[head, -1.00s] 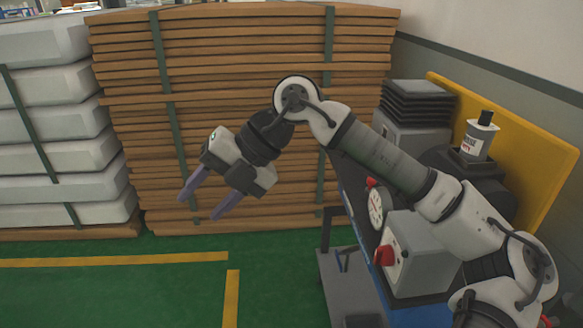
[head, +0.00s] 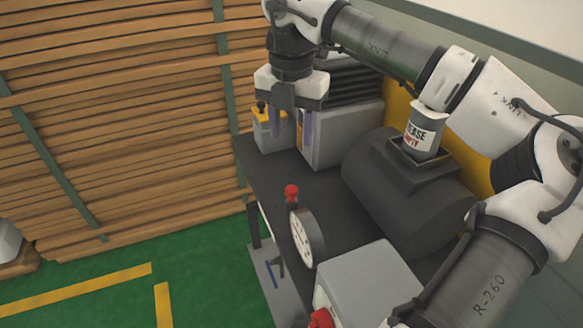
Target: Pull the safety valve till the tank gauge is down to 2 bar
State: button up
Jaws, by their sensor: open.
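The tank (head: 375,180), a dark horizontal cylinder, lies on the dark bench top. The round white-faced gauge (head: 302,238) stands at the bench's near left side, turned partly away; its reading is too small to tell. A small red knob (head: 291,190), which looks like the safety valve, stands upright just behind the gauge. My gripper (head: 291,130) points down over the far end of the bench, with its two purple fingers apart and nothing between them. It is above and behind the red knob in the picture, not touching it.
A grey box with a red knob (head: 320,318) stands at the near end. Behind my gripper are a yellow-topped grey box (head: 259,135) and a larger grey unit (head: 345,130). A labelled can (head: 422,138) sits on the tank. Stacked boards (head: 110,120) stand left; green floor (head: 210,280) is free.

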aim_at(291, 189)
notch_tip(291, 189, down, 14)
jog(key=shift+s+r+p, duration=0.15)
jog(key=shift+p, duration=0.9)
grip_shut()
